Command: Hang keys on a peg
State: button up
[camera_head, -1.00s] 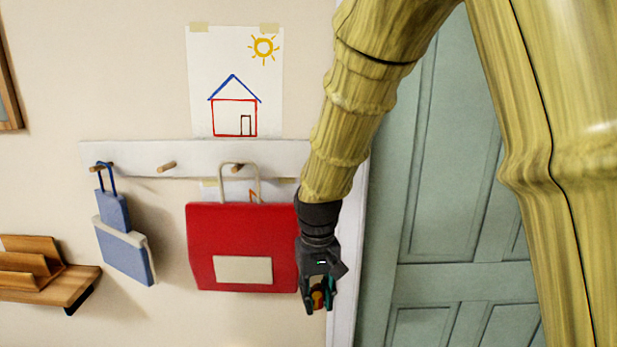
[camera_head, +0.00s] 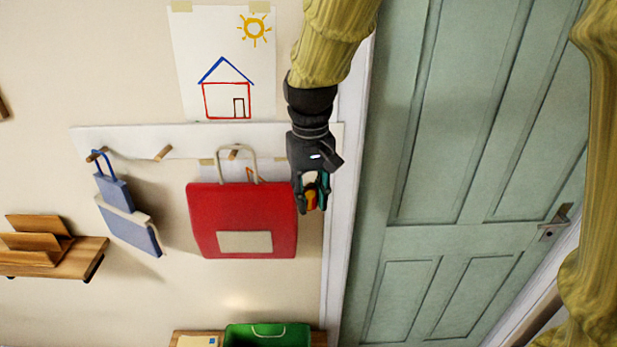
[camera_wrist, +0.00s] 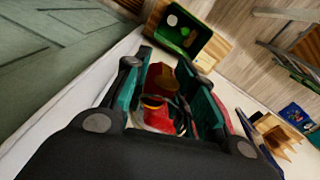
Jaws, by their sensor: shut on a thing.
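My gripper (camera_head: 313,198) is shut on the keys (camera_head: 311,200), a small red and yellow bundle, in front of the wall to the right of the red bag. In the wrist view the keys (camera_wrist: 155,112) sit between the two teal-padded fingers, and their detail is hard to make out. The white peg rail (camera_head: 200,140) has wooden pegs. The middle peg (camera_head: 163,153) is bare. The left peg (camera_head: 96,155) carries a blue bag (camera_head: 128,222), and another peg (camera_head: 234,152) carries the red bag (camera_head: 243,205). The rail's right end is partly hidden behind my gripper.
A house drawing (camera_head: 225,65) is taped above the rail. A wooden shelf (camera_head: 55,258) juts out at lower left. A green bin (camera_head: 267,335) stands below, also in the wrist view (camera_wrist: 208,50). A green door (camera_head: 460,150) is at right.

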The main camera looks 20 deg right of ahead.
jog(key=shift+r, duration=0.3)
jog(key=shift+w, duration=0.15)
jog(key=shift+w+f, duration=0.1)
jog(key=shift+w, duration=0.2)
jog(key=w+d, duration=0.2)
jog(key=w, duration=0.6)
jog(key=shift+w+d+f, duration=0.2)
jog(key=shift+d+f, duration=0.05)
jog(key=shift+f, duration=0.15)
dwell(0.6)
jog(key=shift+w+r, duration=0.1)
dwell(0.7)
jog(key=o, duration=1.1)
jog(key=shift+r, duration=0.15)
